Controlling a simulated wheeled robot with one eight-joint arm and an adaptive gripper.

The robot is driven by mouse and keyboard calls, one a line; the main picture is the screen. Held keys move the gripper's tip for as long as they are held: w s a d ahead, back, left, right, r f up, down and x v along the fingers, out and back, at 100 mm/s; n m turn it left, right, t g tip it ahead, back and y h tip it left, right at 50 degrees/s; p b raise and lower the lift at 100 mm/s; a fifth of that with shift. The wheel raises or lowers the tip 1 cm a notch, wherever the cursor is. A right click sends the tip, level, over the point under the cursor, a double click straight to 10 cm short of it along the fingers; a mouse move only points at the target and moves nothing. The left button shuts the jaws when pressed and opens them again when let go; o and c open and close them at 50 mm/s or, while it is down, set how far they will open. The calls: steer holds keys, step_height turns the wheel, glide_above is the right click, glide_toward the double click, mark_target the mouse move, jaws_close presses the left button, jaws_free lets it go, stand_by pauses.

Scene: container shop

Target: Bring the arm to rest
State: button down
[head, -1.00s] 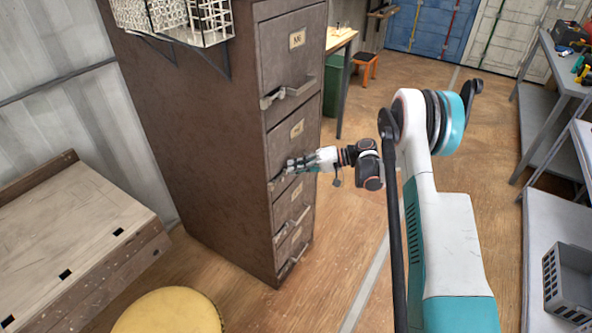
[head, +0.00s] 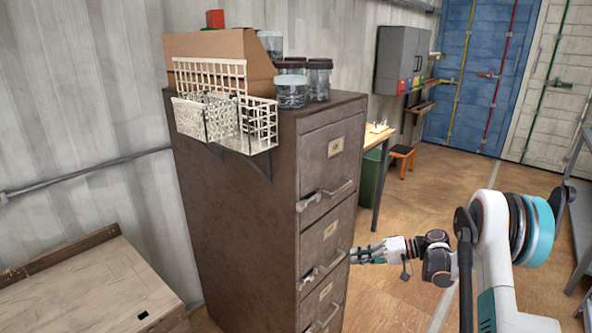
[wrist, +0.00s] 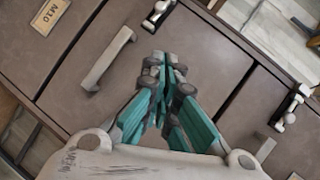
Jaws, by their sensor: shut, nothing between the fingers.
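My gripper (head: 368,255) is at the front of the brown filing cabinet (head: 240,200), beside its middle drawers. In the wrist view its teal-sided fingers (wrist: 165,75) are together and empty, pointing at the drawer fronts. A drawer handle (wrist: 107,58) shows to the left of the fingers, apart from them. Whether the fingertips touch the cabinet I cannot tell. The drawers I can see look closed. My arm reaches in from the right, bent at the elbow.
A wire basket (head: 240,125) juts from the cabinet's side. Jars (head: 291,92) and a cardboard box (head: 215,52) stand on top. A wooden bench (head: 85,290) is at lower left. An orange stool (head: 402,152) stands behind.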

steer(key=s+a+r+m+h, duration=0.1)
steer(key=s+a+r+h, duration=0.4)
steer(key=r, duration=0.5)
steer(key=s+a+r+h, duration=0.2)
steer(key=s+a+r, duration=0.1)
steer(key=s+r, duration=0.6)
steer(key=s+d+r+t+h, duration=0.1)
steer(key=s+h, duration=0.2)
steer(key=s, duration=0.9)
steer(key=s+d+r+t+h, duration=0.1)
steer(key=s+t+h, duration=0.1)
steer(key=s, duration=1)
steer(key=shift+s+d+r+n+h, duration=0.15)
steer(key=shift+s+n+h, duration=0.2)
steer(key=shift+h, duration=0.35)
